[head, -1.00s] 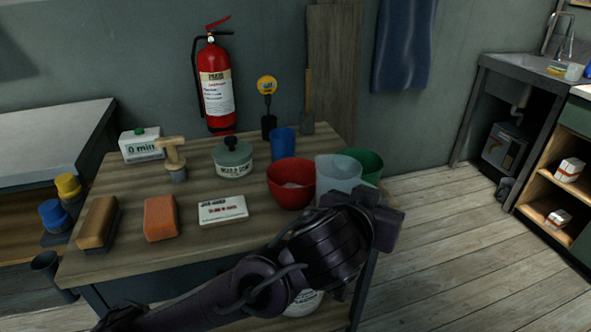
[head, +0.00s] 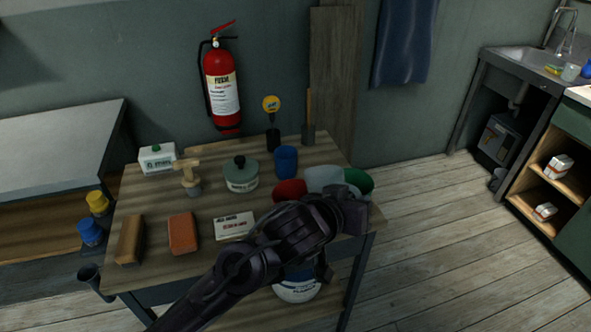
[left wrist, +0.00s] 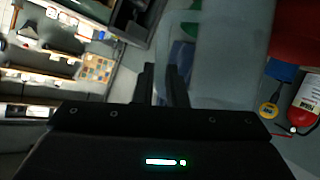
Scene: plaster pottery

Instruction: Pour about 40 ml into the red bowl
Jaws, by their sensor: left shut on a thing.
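The red bowl (head: 289,189) stands near the table's right front edge in the head view, its lower part hidden by my left arm. My left gripper (head: 352,208) is in front of it, to the right. It is shut on a translucent pale container (head: 323,178), which shows between the red bowl and a green bowl (head: 357,180). In the left wrist view the container (left wrist: 228,55) fills the upper middle, beyond my fingers (left wrist: 163,85), with a red patch of the bowl (left wrist: 284,70) to its right. Its contents and exact tilt cannot be told. My right gripper is not in view.
A blue cup (head: 286,162), a lidded grey-green jar (head: 241,175), a white labelled block (head: 235,226), an orange block (head: 183,233) and a brown block (head: 130,240) are on the wooden table (head: 160,268). A fire extinguisher (head: 222,90) hangs behind. Floor is clear to the right.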

